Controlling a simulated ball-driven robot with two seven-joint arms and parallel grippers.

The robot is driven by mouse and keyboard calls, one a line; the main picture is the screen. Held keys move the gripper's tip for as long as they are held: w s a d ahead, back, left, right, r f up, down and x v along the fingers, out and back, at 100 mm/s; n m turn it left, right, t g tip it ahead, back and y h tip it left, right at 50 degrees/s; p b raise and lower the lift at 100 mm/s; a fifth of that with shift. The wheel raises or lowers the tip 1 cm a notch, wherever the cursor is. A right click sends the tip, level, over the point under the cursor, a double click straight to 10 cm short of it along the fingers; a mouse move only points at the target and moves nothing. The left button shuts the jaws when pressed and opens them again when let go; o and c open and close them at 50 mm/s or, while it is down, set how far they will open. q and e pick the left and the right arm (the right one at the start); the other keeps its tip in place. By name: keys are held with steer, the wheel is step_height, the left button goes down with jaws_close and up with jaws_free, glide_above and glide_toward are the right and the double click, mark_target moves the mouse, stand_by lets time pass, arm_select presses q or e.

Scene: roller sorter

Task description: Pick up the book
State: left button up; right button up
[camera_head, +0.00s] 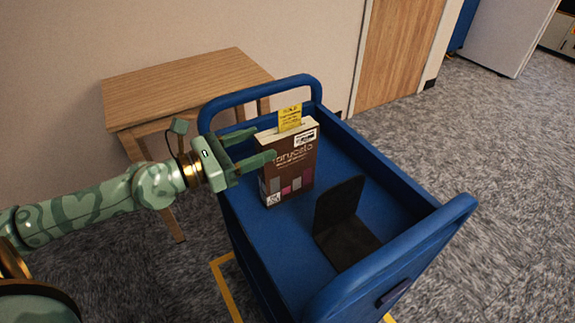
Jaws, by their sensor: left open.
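The book (291,172) is brown with a pale top edge and a yellow slip sticking out of its top. It stands upright on the blue cart (408,250), near the cart's left side. My left gripper (262,145) comes in from the left and is open. One finger reaches behind the book's upper left and the other lies in front of its upper left edge. I cannot tell whether either finger touches the book. My right gripper is not in view.
A black bookend (339,212) stands on the cart to the right of the book. The cart has raised blue rims and handles at both ends. A wooden table (185,85) stands behind, against the wall. Carpet to the right is clear.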

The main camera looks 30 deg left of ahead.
mark_target(280, 137)
arm_select(q)
steer(key=shift+d+x, duration=0.2)
steer(key=shift+x, duration=2.75)
steer(key=shift+s+r, duration=0.1)
steer(key=shift+r, duration=0.05)
steer(key=shift+c, duration=0.3)
jaws_close()
